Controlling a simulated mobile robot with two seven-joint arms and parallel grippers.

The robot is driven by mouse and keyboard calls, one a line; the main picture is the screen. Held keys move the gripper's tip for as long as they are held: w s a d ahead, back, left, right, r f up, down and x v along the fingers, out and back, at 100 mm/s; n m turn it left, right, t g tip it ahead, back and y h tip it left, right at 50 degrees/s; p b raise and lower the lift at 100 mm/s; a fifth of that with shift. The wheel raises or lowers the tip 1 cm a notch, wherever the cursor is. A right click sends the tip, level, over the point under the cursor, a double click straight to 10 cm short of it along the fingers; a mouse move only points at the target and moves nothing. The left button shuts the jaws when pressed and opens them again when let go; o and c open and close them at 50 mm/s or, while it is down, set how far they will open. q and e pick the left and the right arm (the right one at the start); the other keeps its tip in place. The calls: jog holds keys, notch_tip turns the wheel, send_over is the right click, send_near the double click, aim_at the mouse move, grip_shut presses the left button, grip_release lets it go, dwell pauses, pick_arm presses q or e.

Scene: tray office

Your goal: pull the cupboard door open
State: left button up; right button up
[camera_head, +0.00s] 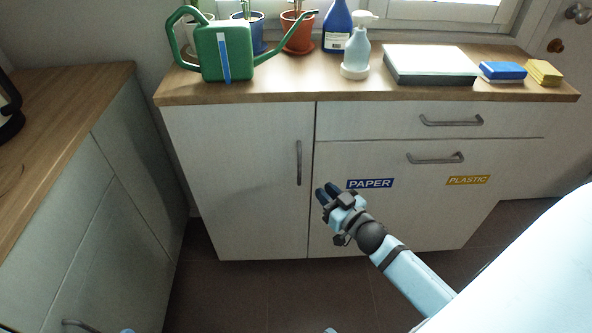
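The cupboard door (242,190) is the pale left panel of the low cabinet, and it is closed. Its vertical grey handle (299,163) is near its right edge. My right gripper (325,191) is in front of the cabinet, a little below and to the right of the handle, apart from it in the picture. Its dark fingertips point up and to the left. A narrow gap shows between the fingers, and nothing is seen between them. My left gripper is not clearly in view.
A drawer (400,122) and a PAPER/PLASTIC front (420,205) are right of the door. The worktop (290,88) holds a green watering can (222,52), potted plants, bottles, a white-topped box (430,62) and sponges (503,71). Another cabinet (110,220) stands left. Dark floor lies between.

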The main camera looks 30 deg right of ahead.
jog(key=b, duration=0.2)
send_over(299, 185)
jog(key=shift+w+d, duration=0.1)
jog(key=shift+d, duration=0.1)
pick_arm(q)
jog(key=shift+t+h, duration=0.7)
jog(key=shift+t, duration=0.2)
jog(key=r, duration=0.1)
jog(key=d+r, duration=0.1)
jog(key=r, duration=0.2)
jog(key=shift+w+d, duration=0.2)
jog(key=shift+d, duration=0.05)
pick_arm(e)
jog(key=shift+w, duration=0.15)
jog(key=shift+c, duration=0.2)
grip_shut()
